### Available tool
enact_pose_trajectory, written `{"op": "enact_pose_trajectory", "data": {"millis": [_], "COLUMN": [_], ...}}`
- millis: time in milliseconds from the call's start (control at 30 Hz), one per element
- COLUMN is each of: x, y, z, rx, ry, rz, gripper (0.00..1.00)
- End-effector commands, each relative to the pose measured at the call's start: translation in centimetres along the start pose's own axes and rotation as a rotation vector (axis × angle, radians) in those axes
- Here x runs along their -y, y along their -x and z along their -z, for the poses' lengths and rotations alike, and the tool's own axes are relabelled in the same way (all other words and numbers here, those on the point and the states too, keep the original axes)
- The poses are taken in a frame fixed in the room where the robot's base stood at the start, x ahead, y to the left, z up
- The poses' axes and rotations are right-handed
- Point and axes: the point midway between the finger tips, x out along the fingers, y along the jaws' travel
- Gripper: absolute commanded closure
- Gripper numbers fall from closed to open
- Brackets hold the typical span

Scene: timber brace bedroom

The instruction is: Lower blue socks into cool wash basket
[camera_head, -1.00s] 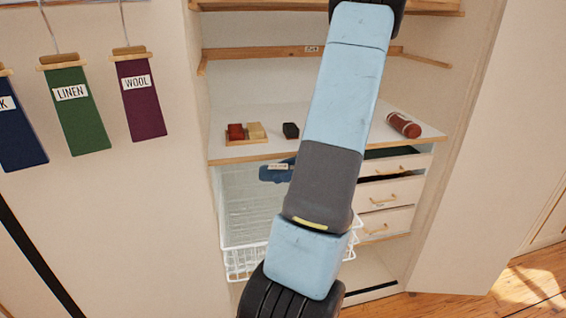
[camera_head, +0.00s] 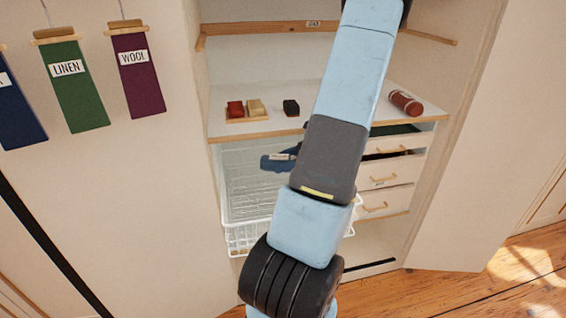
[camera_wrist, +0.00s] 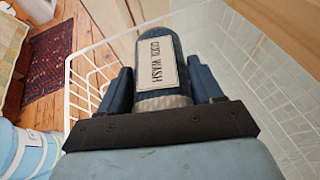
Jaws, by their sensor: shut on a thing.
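The blue socks show in the wrist view (camera_wrist: 151,40) as a dark blue roll with a white "COOL WASH" label and a pale grey band. My gripper (camera_wrist: 160,85) is shut on the roll, with one finger on each side. The white wire basket (camera_head: 238,241) is pulled out below the wardrobe shelf. Its wires (camera_wrist: 84,88) surround the socks in the wrist view. The socks are over the basket's opening. I cannot tell whether they touch it.
A white shelf (camera_head: 350,98) above the basket holds small red, tan and black blocks (camera_head: 245,108) and a red-brown roll (camera_head: 405,102). Drawers (camera_head: 385,177) stand right of the basket. Fabric tags (camera_head: 75,85) hang at the left. A patterned rug (camera_wrist: 50,70) lies on the wooden floor.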

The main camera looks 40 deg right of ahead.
Motion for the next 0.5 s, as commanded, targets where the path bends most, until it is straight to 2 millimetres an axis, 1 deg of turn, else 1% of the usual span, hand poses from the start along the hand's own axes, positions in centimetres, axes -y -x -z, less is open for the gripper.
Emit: {"op": "enact_pose_trajectory", "data": {"millis": [500], "x": [2.0], "y": [0.6], "z": [0.2], "rx": [0.0], "ry": [0.0], "rz": [0.0], "gripper": [0.65]}}
